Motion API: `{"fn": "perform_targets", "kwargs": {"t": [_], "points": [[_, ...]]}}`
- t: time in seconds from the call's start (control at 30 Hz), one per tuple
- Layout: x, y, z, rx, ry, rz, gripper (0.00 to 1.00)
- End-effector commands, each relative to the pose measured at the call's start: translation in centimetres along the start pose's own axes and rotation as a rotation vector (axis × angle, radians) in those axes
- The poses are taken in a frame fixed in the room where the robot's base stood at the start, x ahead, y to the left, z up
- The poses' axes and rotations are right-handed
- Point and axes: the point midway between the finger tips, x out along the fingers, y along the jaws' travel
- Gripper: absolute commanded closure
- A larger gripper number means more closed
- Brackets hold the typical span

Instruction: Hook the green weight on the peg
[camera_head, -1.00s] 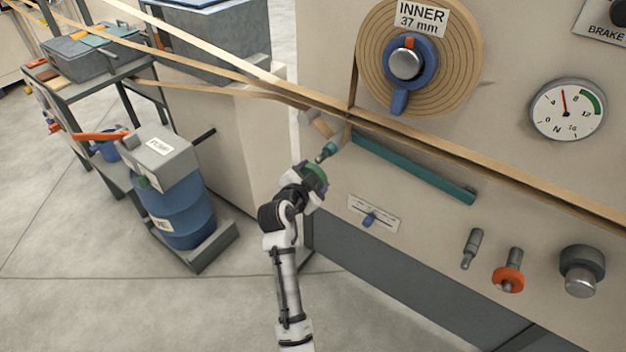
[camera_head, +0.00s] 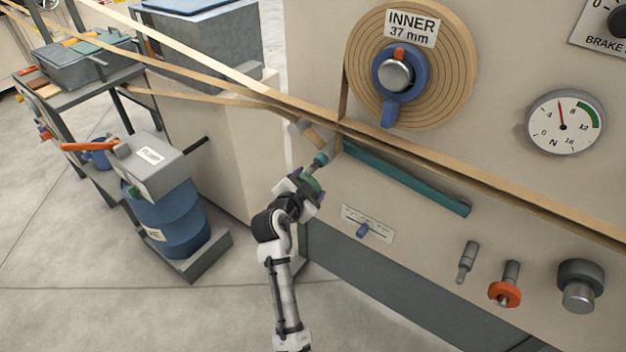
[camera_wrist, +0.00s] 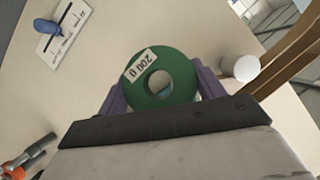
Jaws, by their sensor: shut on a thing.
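The green weight (camera_head: 312,183) is a ring-shaped disc. It fills the middle of the wrist view (camera_wrist: 182,95) with a "200 g" label and a round hole. My gripper (camera_head: 302,186) is shut on it, with a purple finger at either side of the disc in the wrist view (camera_wrist: 158,92). I cannot tell whether the peg tip is inside the hole.
Tan strips (camera_head: 480,195) run across the panel just above the peg. A pale roller (camera_wrist: 240,68) is right of the weight in the wrist view. A slider plate (camera_head: 367,224), a bare grey peg (camera_head: 467,262) and an orange-ringed peg (camera_head: 505,292) lie to the right.

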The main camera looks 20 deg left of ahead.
Motion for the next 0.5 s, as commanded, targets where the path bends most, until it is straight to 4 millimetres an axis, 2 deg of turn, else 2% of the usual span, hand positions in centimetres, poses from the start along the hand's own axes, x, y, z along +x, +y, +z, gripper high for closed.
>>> {"fn": "perform_targets", "kwargs": {"t": [0.5], "points": [[-5.5, -0.1, 2.2, -0.001, 0.000, -0.003, 1.00]]}}
